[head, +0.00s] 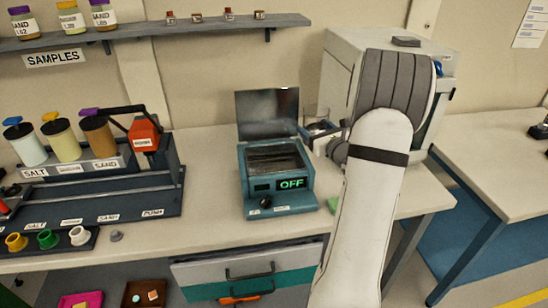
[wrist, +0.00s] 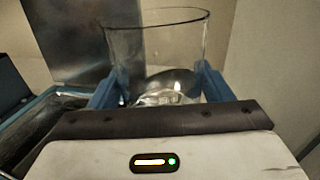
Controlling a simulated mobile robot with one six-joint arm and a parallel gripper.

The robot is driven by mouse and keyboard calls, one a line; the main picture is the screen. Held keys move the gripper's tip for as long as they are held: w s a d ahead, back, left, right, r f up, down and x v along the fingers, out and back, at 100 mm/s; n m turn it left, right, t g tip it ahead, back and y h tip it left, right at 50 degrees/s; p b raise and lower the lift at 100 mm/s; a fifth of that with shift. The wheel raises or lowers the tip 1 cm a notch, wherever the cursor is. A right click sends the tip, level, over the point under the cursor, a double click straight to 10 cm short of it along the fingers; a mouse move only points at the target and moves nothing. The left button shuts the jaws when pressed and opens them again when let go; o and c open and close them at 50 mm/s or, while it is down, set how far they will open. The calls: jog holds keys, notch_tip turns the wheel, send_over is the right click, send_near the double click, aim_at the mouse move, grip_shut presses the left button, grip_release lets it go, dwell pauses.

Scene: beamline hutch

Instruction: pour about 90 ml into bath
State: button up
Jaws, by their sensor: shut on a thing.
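The bath (head: 280,197) is a teal box on the bench in the head view. Its lid (head: 267,115) stands raised and its display reads OFF. My gripper (wrist: 160,86) is shut on a clear glass beaker (wrist: 157,40) in the wrist view, a blue finger on each side. The beaker looks upright. Something clear and shiny shows low in it, but I cannot tell the liquid level. In the head view the beaker (head: 316,114) is small and partly hidden, just right of the bath's raised lid. My arm covers part of the gripper there.
A white box-shaped machine (head: 343,62) stands behind my arm. A rack (head: 90,196) with labelled jars and an orange-red device (head: 145,134) stands left of the bath. A sample shelf (head: 150,34) hangs above. Bare bench (head: 205,165) lies between rack and bath.

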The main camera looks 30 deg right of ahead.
aim_at(305, 128)
jog(key=shift+a+r+n+b, duration=0.3)
jog(key=shift+a+n, duration=0.15)
jog(key=shift+n, duration=0.55)
jog(key=shift+a+r+n+b, duration=0.15)
jog(key=shift+a+n+b, duration=0.2)
jog(key=shift+n, duration=0.65)
jog(key=a+n, duration=0.2)
jog(key=n, duration=0.1)
jog(key=shift+r, duration=0.1)
jog(key=shift+r+n+p, duration=0.4)
jog(key=shift+r+n, duration=0.2)
jog(key=shift+n, duration=0.4)
jog(key=shift+f+n, duration=0.25)
jog(key=shift+n, duration=0.05)
jog(key=shift+f+n, duration=0.1)
jog(key=shift+n, duration=0.6)
jog(key=shift+a+f+n, duration=0.1)
jog(key=shift+f+n, duration=0.15)
jog(key=shift+n, duration=0.75)
jog(key=shift+a+f+n, duration=0.15)
jog(key=shift+n, duration=0.35)
jog(key=shift+a+r+n+b, duration=0.4)
jog(key=shift+a+n+b, duration=0.3)
jog(key=shift+b, duration=0.7)
